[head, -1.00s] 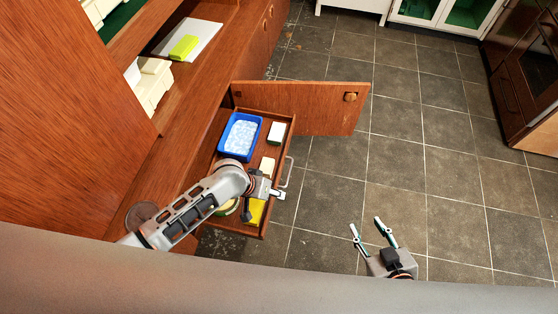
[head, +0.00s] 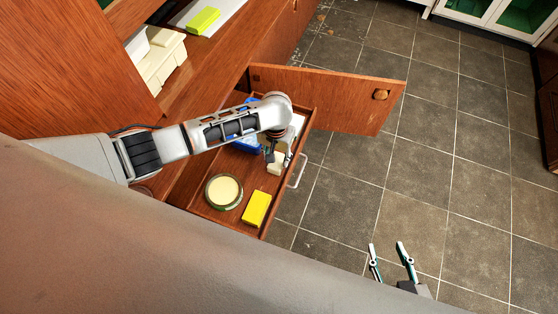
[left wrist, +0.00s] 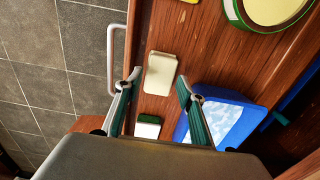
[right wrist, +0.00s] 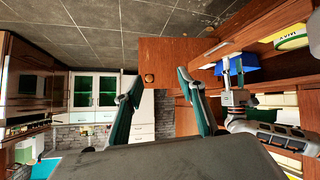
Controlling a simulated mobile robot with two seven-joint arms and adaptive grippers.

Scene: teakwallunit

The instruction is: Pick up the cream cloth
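The cream cloth (head: 274,168) is a small folded block in the open drawer, near its front side. In the left wrist view the cream cloth (left wrist: 160,73) lies flat on the wooden drawer bottom. My left gripper (head: 276,155) is above the drawer at the cloth and hides part of it in the head view. In the left wrist view my left gripper (left wrist: 159,77) is open, its fingertips on either side of the cloth in the picture; I see no grip on it. My right gripper (head: 387,248) is open and empty over the floor, away from the drawer.
The drawer also holds a blue tub (left wrist: 218,122), a white-and-green block (left wrist: 148,127), a round tin (head: 223,191) and a yellow block (head: 256,208). An open cabinet door (head: 335,97) stands beyond the drawer. The drawer handle (head: 299,171) sticks out on its front. Tiled floor is clear.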

